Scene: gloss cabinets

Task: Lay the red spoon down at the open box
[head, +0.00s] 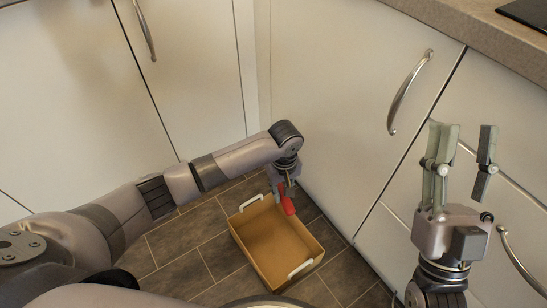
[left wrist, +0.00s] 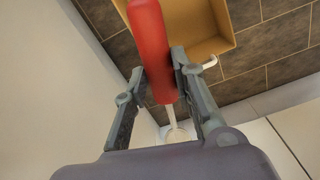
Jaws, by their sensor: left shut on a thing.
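The red spoon (head: 288,206) is in my left gripper (head: 284,188), by the far right corner of the open box. In the left wrist view the spoon's red handle (left wrist: 152,50) lies between the two fingers of the left gripper (left wrist: 155,75), which is shut on it. The open box (head: 275,245) is a shallow tan tray with white handles, standing on the floor. Its edge and one handle also show in the left wrist view (left wrist: 222,48). From these views I cannot tell how high the spoon is above the floor. My right gripper (head: 464,150) is raised at the right, open and empty.
White gloss cabinets (head: 340,85) with metal handles meet in a corner behind the box. A worktop (head: 460,30) runs along the upper right. Dark tiled floor (head: 185,240) is clear left of the box; a narrower strip lies to its right.

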